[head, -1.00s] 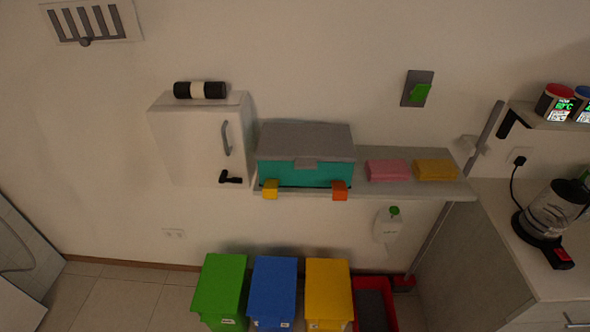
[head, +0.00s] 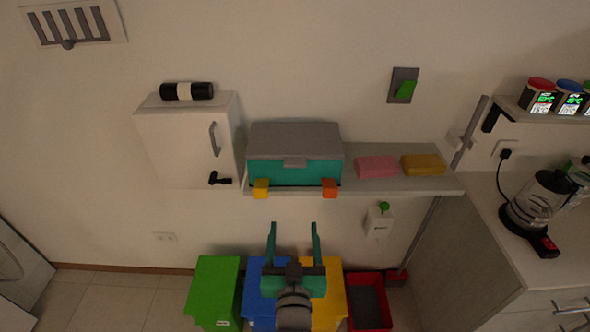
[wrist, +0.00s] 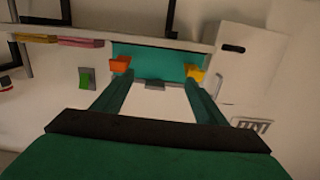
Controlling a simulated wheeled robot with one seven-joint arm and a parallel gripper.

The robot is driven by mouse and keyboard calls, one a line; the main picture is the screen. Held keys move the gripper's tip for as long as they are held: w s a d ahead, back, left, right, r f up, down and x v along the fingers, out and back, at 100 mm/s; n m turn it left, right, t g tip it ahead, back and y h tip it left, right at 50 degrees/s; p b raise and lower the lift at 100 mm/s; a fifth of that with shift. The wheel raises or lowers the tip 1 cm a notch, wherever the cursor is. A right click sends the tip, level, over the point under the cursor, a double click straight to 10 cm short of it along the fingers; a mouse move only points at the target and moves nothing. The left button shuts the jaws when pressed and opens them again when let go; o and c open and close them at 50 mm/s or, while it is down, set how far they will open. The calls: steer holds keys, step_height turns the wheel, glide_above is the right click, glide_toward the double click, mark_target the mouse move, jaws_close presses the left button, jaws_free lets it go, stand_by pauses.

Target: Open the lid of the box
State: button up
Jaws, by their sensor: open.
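The box (head: 294,172) has a teal body and a grey lid (head: 294,140) with a small grey tab at its front. It stands on a wall shelf (head: 400,185) with its lid closed. A yellow block (head: 261,188) and an orange block (head: 329,188) sit at its front corners. My gripper (head: 293,232) is open and empty, below and in front of the box in the head view. In the wrist view, the box (wrist: 158,62) shows beyond and between the two green fingers (wrist: 155,95), apart from them.
A white cabinet (head: 185,140) stands left of the box. Pink (head: 377,167) and yellow (head: 422,165) sponges lie to its right. Green (head: 213,285), blue and yellow bins stand below. A kettle (head: 540,200) is on the right counter. The wall above the box is clear.

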glide_toward(295, 167)
steer(key=w, duration=0.9)
steer(key=shift+w+f, duration=0.15)
steer(key=c, duration=1.5)
